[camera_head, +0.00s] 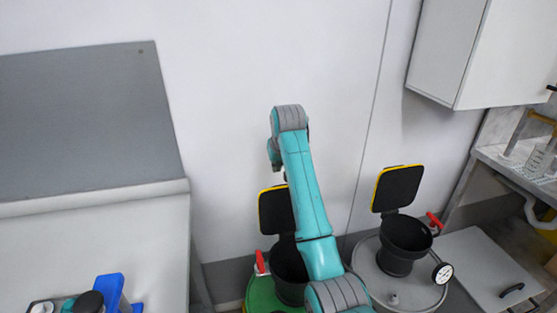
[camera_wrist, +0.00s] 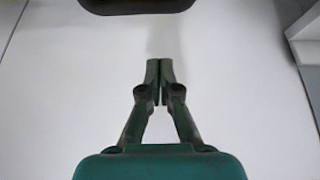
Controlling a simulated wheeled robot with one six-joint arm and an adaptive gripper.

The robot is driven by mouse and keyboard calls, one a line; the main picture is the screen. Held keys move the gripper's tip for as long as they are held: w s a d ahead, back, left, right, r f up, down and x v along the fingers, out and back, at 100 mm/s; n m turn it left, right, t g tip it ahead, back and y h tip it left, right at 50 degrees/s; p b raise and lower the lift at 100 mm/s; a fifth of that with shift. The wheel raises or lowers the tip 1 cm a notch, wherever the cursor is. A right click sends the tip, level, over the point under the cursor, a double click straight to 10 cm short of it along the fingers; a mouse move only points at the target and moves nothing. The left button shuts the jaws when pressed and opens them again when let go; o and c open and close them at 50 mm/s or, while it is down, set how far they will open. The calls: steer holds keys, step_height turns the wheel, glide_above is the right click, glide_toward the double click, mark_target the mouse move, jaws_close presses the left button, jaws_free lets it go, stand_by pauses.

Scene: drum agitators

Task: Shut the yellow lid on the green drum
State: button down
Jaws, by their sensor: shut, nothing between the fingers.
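The green drum (camera_head: 262,297) stands at the bottom centre of the head view, partly hidden by my arm. Its black funnel (camera_head: 284,268) is open at the top. The yellow-edged lid (camera_head: 274,211) stands upright behind the funnel, its dark inner face showing and its right part hidden by my arm. My gripper (camera_wrist: 160,70) is shut and empty in the wrist view, pointing at a pale plain surface. A dark rounded edge (camera_wrist: 137,5) shows at the top there; I cannot tell for sure whether it is the lid.
A grey drum (camera_head: 372,282) with its own raised yellow-edged lid (camera_head: 397,188), red handle and gauge (camera_head: 442,273) stands to the right. A bench (camera_head: 95,245) with bottles is at left. A wall cabinet (camera_head: 480,50) hangs upper right. The wall is close behind.

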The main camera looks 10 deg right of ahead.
steer(key=shift+s+f, duration=0.65)
steer(key=shift+f, duration=0.25)
steer(key=shift+s+f, duration=0.6)
steer(key=shift+f, duration=0.25)
